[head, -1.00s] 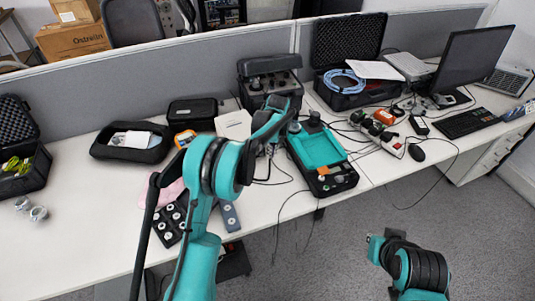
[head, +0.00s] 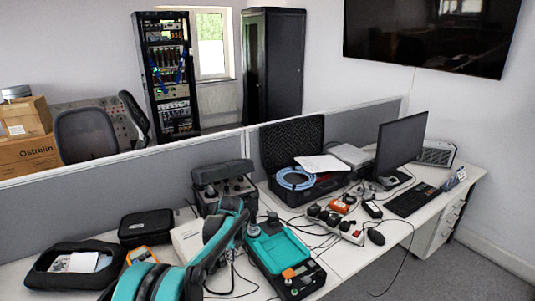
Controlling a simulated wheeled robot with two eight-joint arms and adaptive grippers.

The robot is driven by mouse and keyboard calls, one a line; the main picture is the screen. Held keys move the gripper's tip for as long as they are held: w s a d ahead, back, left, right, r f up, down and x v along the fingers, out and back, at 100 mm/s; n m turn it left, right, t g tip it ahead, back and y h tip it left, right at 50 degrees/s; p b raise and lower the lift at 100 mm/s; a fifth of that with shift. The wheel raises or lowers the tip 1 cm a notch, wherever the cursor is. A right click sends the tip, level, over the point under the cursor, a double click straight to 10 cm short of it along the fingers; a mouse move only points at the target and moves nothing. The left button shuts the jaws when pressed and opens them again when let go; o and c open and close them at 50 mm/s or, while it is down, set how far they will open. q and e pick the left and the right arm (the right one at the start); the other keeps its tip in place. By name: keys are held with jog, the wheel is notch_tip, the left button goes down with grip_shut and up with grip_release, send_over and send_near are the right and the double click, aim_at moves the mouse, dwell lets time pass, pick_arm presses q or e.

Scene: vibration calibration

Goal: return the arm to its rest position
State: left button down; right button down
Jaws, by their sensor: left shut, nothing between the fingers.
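My left arm comes in from the bottom left in teal and black, with its elbow low in the head view. Its forearm reaches up and right to the left gripper (head: 240,207), which is shut with nothing in it. The gripper is above the desk, in front of the black instrument case and beside the teal-topped device (head: 280,252). Whether it touches anything there I cannot tell. My right arm and right gripper are out of the picture.
The white desk (head: 350,262) holds a black instrument case (head: 225,188), an open foam-lined case (head: 292,150), a power strip (head: 335,222), a monitor (head: 402,148) and a keyboard (head: 412,200). Loose cables cross it. A grey partition (head: 60,215) stands behind.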

pick_arm(q)
jog(key=s+a+r+n+t, duration=0.2)
jog(key=s+r+n+t, duration=0.1)
jog(key=s+r+n, duration=1.2)
jog(key=s+f+n+t+h, duration=0.1)
jog(key=s+f+n, duration=0.4)
jog(key=s+n, duration=0.6)
jog(key=s+t, duration=0.1)
jog(key=s, duration=0.7)
jog(key=shift+a+n+t, duration=0.2)
jog(key=shift+n+t, duration=0.1)
